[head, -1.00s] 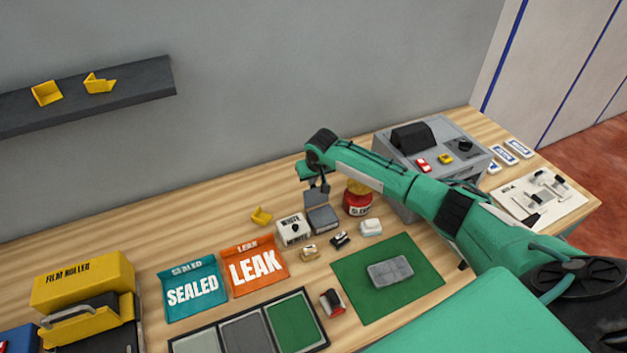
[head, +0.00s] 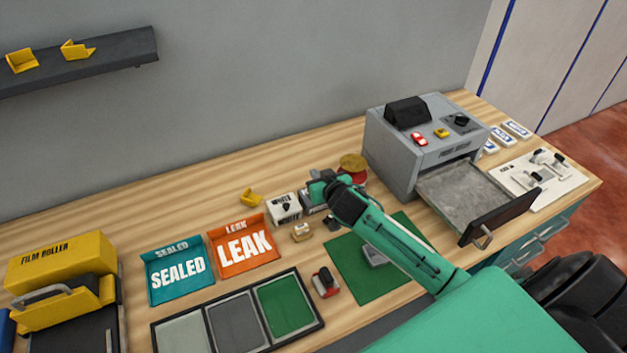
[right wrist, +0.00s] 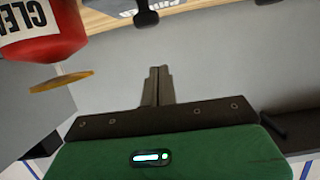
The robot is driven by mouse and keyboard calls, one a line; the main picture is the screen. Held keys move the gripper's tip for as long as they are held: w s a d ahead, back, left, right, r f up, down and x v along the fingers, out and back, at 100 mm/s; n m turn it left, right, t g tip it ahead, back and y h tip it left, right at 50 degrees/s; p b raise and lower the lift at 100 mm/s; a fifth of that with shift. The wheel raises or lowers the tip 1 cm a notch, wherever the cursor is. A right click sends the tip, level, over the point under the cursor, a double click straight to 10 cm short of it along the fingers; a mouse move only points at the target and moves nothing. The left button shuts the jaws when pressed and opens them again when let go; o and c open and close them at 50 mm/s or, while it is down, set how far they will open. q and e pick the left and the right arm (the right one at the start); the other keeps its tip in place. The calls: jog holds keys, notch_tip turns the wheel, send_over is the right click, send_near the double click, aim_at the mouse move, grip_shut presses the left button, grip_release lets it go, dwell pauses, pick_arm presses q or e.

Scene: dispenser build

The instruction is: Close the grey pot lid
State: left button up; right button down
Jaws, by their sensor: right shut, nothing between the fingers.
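The grey pot (head: 308,205) stands on the table in the head view, right of the white box. My right gripper (head: 318,190) is directly over it and hides most of it, so I cannot tell the lid's angle or whether the fingers touch it. In the right wrist view, the right gripper's fingers (right wrist: 155,88) are shut together with nothing between them. My left gripper is not in view.
A red jar (right wrist: 40,30) is close beside the gripper. A white box (head: 285,208) stands left of the pot, with a tan block (head: 301,232) in front. An open drawer (head: 465,195) juts from the grey machine (head: 400,150). A green mat (head: 350,280) lies in front.

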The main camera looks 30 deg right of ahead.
jog(key=s+f+t+b, duration=0.1)
jog(key=t+b, duration=0.1)
jog(key=shift+s+a+f+b, duration=0.1)
jog(key=shift+s+f+b, duration=0.15)
jog(key=shift+f+b, duration=0.15)
jog(key=shift+s+b, duration=0.25)
jog(key=shift+b, duration=0.2)
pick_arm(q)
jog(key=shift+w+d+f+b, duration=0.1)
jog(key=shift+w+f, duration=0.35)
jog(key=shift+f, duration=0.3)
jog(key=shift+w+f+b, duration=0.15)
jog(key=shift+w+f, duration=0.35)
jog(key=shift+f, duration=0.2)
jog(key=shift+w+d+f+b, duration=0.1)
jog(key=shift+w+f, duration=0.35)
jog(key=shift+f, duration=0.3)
pick_arm(e)
jog(key=shift+s+f, duration=0.1)
jog(key=shift+s, duration=0.1)
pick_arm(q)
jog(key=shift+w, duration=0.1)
